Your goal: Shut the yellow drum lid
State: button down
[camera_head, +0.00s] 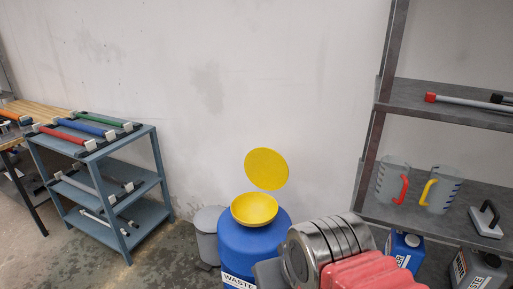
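The yellow drum lid (266,169) is a round disc standing raised, tilted up behind and above the yellow funnel (254,209). The funnel is an open bowl on top of the blue drum (240,245), which has a white label reading "WASTE". The lid is open and clear of the funnel's mouth. Ringed metal and red parts, seemingly of my arm, fill the bottom centre-right, just right of the drum and in front of it. A grey block at their left end overlaps the drum's lower right side. I cannot make out any gripper fingertips.
A grey bin (208,232) stands left of the drum against the wall. A blue-grey shelf unit (150,180) with coloured-handled tools is further left. A metal rack (455,188) with two jugs is on the right, with labelled containers below. The wall behind the lid is bare.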

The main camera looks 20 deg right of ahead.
aim_at(265, 168)
jog(key=z, duration=0.15)
jog(key=i, duration=1.35)
jog(key=z, duration=0.5)
